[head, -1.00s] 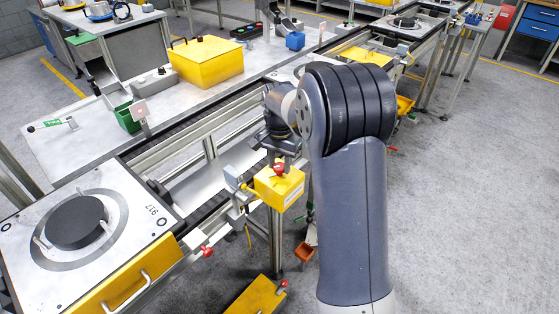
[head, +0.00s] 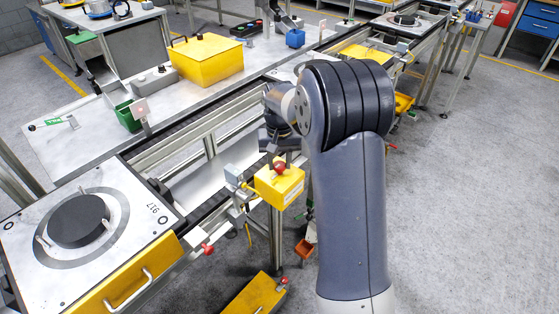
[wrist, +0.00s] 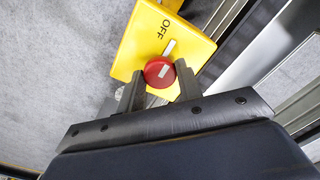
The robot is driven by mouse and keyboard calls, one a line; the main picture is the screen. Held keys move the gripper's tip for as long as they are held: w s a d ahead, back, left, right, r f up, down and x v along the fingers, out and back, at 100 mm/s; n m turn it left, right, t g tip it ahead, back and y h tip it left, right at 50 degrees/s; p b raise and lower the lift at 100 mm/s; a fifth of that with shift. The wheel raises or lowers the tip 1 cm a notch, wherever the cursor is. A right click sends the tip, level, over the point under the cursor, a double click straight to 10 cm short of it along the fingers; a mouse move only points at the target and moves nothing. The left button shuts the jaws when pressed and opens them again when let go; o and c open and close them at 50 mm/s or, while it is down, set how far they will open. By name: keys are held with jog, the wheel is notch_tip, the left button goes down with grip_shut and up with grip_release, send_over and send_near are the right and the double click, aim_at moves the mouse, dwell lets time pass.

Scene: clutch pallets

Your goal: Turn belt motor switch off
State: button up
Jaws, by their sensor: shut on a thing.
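The belt motor switch is a yellow box (head: 281,187) with a red knob (head: 280,168) on top, fixed beside the conveyor in the head view. In the wrist view, the box (wrist: 140,42) carries the word OFF and a white mark, and the round red knob (wrist: 159,72) has a white line. That line slants much like the white mark. My gripper (wrist: 160,80) has one finger on each side of the knob and is shut on it. In the head view my gripper (head: 282,160) stands above the box, partly hidden by my wrist.
A pallet (head: 28,258) with a black disc (head: 78,222) sits on the conveyor at left. A grey-blue sensor box (head: 233,173) is close beside the switch. A larger yellow case (head: 206,62) stands on the bench behind. Clear floor (head: 470,210) lies to the right.

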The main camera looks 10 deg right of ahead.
aim_at(279, 164)
dwell(0.3)
jog(key=o, duration=1)
jog(key=shift+r, duration=0.1)
notch_tip(279, 164, up, 11)
jog(key=shift+b, duration=0.35)
jog(key=shift+f, duration=0.2)
notch_tip(279, 164, down, 11)
jog(key=shift+r+p, duration=0.1)
jog(key=shift+p, duration=0.2)
